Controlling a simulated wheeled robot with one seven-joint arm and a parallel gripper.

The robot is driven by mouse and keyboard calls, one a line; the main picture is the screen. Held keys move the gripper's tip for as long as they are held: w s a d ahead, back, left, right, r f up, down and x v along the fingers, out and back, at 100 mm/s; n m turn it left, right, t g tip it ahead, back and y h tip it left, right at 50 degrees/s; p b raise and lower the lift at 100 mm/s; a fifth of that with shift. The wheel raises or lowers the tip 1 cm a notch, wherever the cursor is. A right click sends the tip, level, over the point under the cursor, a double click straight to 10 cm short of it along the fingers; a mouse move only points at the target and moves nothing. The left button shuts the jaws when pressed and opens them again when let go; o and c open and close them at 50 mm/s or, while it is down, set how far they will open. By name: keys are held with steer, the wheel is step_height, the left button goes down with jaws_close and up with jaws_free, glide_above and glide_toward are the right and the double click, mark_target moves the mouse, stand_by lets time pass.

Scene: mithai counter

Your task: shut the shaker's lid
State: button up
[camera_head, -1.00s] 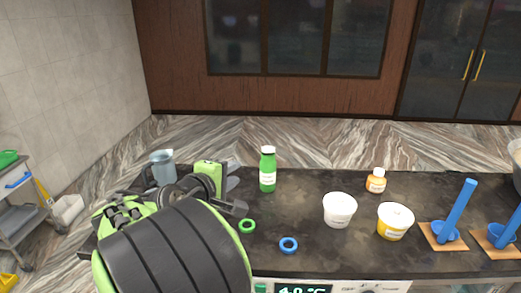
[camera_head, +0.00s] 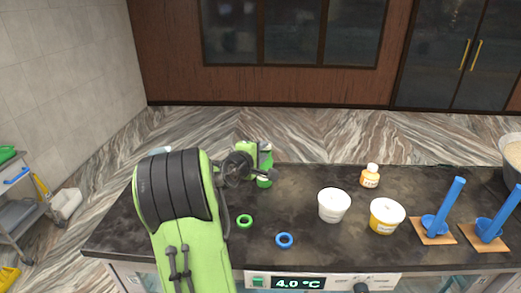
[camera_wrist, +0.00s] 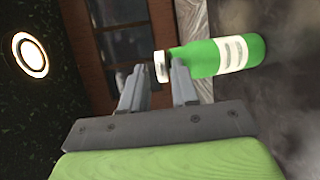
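The green bottle with a white label and white cap, which I take as the shaker, shows in the wrist view (camera_wrist: 225,55), lying sideways in that picture. Its white cap (camera_wrist: 162,66) appears between my fingertips. I cannot tell whether the lid is fully shut. In the head view the bottle (camera_head: 265,183) is mostly hidden behind my gripper (camera_head: 268,172); only bits of green and white show. My gripper (camera_wrist: 158,68) is open, its two fingers apart with a gap visible around the cap.
On the dark counter (camera_head: 310,255) lie a green ring (camera_head: 244,221) and a blue ring (camera_head: 284,240). To the right stand a white tub (camera_head: 333,206), a yellow tub (camera_head: 386,217), an orange bottle (camera_head: 370,176) and blue holders on wooden bases (camera_head: 433,236).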

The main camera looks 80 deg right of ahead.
steer(key=shift+a, duration=0.1)
steer(key=shift+c, duration=0.3)
jaws_close()
steer(key=f+h+b, duration=0.1)
steer(key=b, duration=0.2)
steer(key=h+b, duration=0.1)
steer(key=b, duration=0.3)
steer(key=f+m+b, duration=0.1)
steer(key=b, duration=0.3)
steer(key=shift+a+f+h, duration=0.25)
steer(key=shift+f+h, duration=0.05)
steer(key=shift+h, duration=0.1)
steer(key=shift+r, duration=0.15)
